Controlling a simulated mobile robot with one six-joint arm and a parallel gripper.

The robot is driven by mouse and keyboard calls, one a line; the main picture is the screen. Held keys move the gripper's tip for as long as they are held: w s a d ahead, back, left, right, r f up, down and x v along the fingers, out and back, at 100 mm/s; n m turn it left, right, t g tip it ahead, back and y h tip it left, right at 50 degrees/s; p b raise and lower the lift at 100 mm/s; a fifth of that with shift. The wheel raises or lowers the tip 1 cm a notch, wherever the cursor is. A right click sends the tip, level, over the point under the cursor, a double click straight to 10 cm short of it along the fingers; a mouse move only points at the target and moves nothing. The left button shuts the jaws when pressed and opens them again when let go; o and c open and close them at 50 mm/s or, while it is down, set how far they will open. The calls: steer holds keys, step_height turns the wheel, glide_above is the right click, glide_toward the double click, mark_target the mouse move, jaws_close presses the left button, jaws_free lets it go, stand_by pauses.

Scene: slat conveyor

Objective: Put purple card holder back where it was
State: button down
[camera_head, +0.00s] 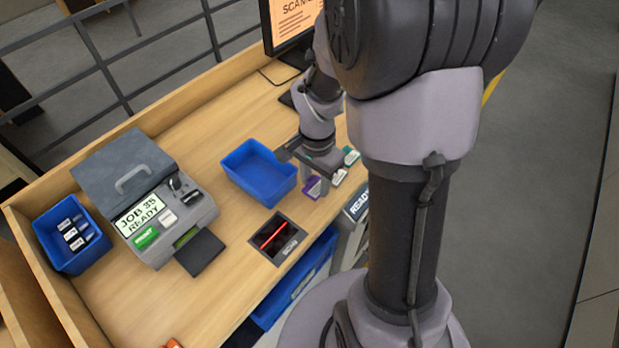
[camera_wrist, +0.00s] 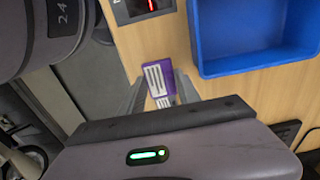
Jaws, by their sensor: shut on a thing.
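The purple card holder (camera_head: 314,187) with white label strips is near the table's front edge, right of the blue tray. It also shows in the wrist view (camera_wrist: 166,70), between the fingers. My gripper (camera_head: 300,165) is shut on it, with the grey fingers on either side (camera_wrist: 160,92). Part of the holder is hidden by the fingers and gripper body. I cannot tell whether it touches the table or is held just above it.
A white-labelled holder (camera_head: 338,177) and a teal one (camera_head: 351,156) stand close to its right. The open blue tray (camera_head: 237,184) is left, the scanner (camera_head: 278,238) in front. A printer (camera_head: 190,213) and blue bin (camera_head: 50,249) stand farther left.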

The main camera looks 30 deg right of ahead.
mark_target(315, 187)
step_height(315, 187, down, 4)
steer(key=shift+r+b, duration=0.2)
steer(key=shift+b, duration=0.5)
steer(key=shift+f, duration=0.2)
steer(key=c, duration=0.9)
jaws_free()
steer(key=shift+o, duration=0.2)
step_height(315, 187, up, 12)
steer(key=p, duration=0.4)
steer(key=s+a+r+n+t+y, duration=0.2)
steer(key=s+a+r+n+t, duration=0.3)
steer(key=s+a+r+n, duration=0.4)
steer(key=s+a+r, duration=0.2)
steer(key=a+r, duration=0.3)
steer(key=shift+a+n+t, duration=0.25)
steer(key=shift+n+t, duration=0.05)
steer(key=shift+t, duration=0.1)
